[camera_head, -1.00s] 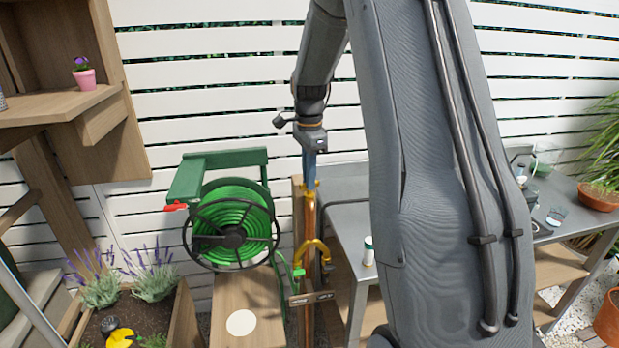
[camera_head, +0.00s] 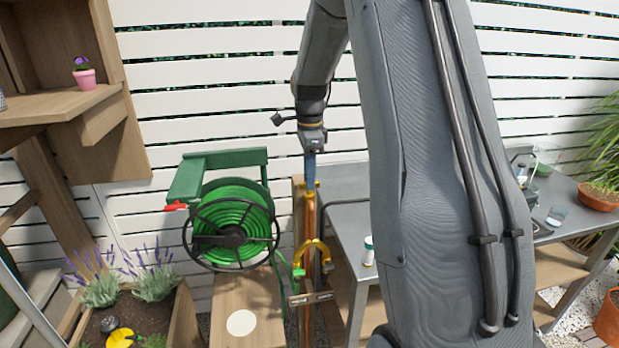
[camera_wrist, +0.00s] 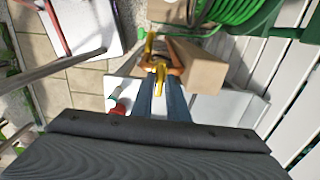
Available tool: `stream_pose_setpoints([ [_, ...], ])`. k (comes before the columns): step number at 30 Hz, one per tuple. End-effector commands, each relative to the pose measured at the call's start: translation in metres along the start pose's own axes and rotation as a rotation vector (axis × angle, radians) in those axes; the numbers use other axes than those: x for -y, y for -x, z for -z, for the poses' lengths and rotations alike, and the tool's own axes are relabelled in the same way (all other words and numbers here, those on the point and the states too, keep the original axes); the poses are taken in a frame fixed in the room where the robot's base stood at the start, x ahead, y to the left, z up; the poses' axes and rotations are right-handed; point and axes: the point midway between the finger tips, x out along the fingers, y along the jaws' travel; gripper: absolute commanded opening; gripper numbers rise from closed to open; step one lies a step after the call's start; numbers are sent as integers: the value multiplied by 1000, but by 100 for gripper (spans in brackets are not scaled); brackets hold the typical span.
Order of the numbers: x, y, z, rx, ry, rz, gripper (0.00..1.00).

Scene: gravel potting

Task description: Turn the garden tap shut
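The garden tap has a yellow upper part (camera_head: 311,186) at the top of a copper pipe (camera_head: 310,215) beside a wooden post. A curved yellow piece (camera_head: 312,248) sits lower on the pipe. My gripper (camera_head: 310,178) points down with its blue fingers directly at the upper part. In the wrist view, a narrow gap separates the fingers of my gripper (camera_wrist: 161,85), and yellow metal of the tap (camera_wrist: 160,72) shows at their tips. Whether the fingers press on it cannot be told. The inner finger faces are hidden.
A green hose reel (camera_head: 233,232) stands close on the left, above a wooden board. A grey metal table (camera_head: 345,205) is close on the right, carrying a small white bottle (camera_head: 368,250). A white slatted fence (camera_head: 215,105) is behind. My arm hides part of the table.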

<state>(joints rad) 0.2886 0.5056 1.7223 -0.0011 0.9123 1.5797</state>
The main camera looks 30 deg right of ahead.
Motion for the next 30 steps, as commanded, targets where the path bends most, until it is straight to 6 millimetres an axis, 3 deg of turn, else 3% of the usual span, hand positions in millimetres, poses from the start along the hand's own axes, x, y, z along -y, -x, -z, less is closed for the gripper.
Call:
stream_pose_setpoints([
  [2,0,0,0,0,0,0,29],
  [13,0,4,-1,1,2,0,29],
  [24,1,58,0,1,1,3,29],
  [30,0,76,0,0,1,1,29],
])
